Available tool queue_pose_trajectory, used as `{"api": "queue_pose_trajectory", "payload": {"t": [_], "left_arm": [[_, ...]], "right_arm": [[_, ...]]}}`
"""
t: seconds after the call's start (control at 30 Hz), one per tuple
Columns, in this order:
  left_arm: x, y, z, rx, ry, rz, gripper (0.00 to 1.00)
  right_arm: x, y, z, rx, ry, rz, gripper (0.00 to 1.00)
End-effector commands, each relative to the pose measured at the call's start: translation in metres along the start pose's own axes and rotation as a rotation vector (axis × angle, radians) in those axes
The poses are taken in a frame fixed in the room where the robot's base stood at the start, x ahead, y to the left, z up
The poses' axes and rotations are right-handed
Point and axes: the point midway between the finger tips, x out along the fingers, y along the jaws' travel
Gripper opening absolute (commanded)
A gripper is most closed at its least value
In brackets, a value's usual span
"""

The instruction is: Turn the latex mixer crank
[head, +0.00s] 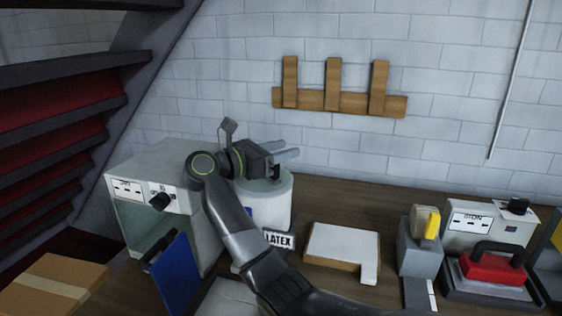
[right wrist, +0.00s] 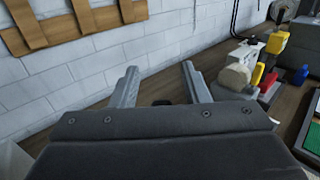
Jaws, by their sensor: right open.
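The latex mixer (head: 264,208) is a white cylinder with a LATEX label (head: 279,240), standing on the bench left of centre in the head view. My right gripper (head: 291,152) is over its top, fingers pointing right. In the right wrist view my right gripper (right wrist: 160,66) has its two grey fingers spread apart. A small dark piece, perhaps the crank knob (right wrist: 162,102), shows low between the fingers; I cannot tell whether it touches them. The rest of the crank is hidden by my gripper and arm. My left gripper is not in view.
Further right are a grey holder (head: 418,255) and a red iron (head: 492,268). A wooden rack (head: 340,103) hangs on the wall behind.

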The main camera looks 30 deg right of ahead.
Motion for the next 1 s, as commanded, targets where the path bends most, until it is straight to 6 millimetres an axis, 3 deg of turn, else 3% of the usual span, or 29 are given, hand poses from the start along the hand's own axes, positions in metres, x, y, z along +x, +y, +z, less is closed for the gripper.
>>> {"api": "queue_pose_trajectory", "payload": {"t": [0.2,0.4,1.0], "left_arm": [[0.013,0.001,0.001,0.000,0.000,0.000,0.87],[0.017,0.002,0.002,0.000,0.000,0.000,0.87],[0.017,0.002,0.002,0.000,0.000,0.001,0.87]], "right_arm": [[0.000,0.000,0.043,0.005,0.000,0.000,0.42],[0.000,0.000,0.069,0.002,0.000,0.000,0.42],[0.000,0.000,0.075,0.000,0.000,0.000,0.42]]}}
